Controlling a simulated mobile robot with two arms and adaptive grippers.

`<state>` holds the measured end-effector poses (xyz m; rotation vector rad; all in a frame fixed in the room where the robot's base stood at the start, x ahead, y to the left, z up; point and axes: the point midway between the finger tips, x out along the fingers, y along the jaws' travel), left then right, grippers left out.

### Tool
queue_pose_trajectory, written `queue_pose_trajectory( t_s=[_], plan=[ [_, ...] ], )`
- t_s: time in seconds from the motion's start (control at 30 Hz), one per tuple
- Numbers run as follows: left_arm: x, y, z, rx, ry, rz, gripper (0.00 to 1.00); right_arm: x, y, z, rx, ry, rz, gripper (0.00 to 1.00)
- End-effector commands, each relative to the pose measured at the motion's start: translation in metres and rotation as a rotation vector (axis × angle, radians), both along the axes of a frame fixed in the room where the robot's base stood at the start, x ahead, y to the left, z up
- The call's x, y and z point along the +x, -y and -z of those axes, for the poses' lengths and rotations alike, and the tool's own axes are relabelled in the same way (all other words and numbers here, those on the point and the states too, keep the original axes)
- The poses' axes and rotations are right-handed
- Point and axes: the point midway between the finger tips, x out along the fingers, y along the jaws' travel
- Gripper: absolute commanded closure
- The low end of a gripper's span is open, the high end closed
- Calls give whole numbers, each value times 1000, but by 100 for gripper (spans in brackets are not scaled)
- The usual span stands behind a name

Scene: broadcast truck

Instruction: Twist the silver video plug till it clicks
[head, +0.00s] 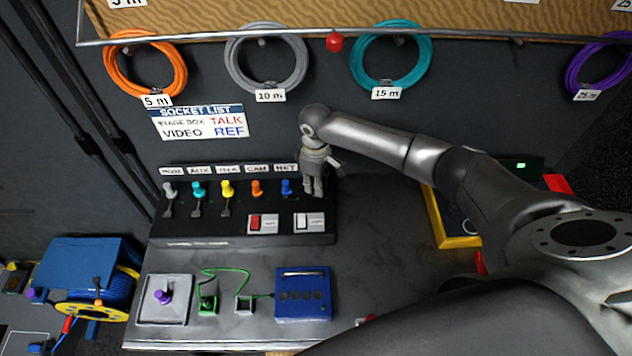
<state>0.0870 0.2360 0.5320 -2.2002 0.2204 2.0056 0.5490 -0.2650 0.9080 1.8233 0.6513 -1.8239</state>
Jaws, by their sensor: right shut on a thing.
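My right gripper (314,188) points down at the right end of the black panel (190,230), just right of the blue-topped lever (287,187). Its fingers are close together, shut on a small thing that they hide. I cannot make out a silver video plug or its socket there, nor whether it is the thing held. A sign on the wall, the socket list (198,122), has VIDEO among its words. My left gripper is not in view.
The panel carries more levers, a red switch (256,221) and a white one. In front are a purple-knobbed plate (165,299), a green cable (238,271) and a blue box (303,293). A blue cable reel (85,275) stands left. Coiled cables hang above, below a rail.

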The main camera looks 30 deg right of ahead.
Motion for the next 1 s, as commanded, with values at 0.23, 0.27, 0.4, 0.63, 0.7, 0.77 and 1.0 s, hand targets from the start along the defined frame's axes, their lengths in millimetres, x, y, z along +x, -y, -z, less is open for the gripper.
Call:
queue_pose_trajectory(
  t_s=[0.23, 0.27, 0.4, 0.63, 0.7, 0.77, 1.0],
  plan=[
    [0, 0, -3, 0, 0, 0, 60, 0, 0, -1, -1, -1, 16, 100],
    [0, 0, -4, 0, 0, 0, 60, 0, 0, -1, -1, -1, 23, 100],
    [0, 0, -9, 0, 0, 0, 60, 0, 0, -1, 1, -1, 60, 100],
    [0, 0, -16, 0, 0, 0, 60, -1, 0, -1, 0, -1, 122, 100],
    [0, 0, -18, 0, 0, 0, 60, 0, 0, -1, 0, -1, 140, 100],
    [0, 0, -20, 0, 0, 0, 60, 0, 0, -1, 0, -1, 157, 100],
    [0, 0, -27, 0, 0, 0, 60, -1, 0, 0, 0, -2, 224, 100]
  ],
)
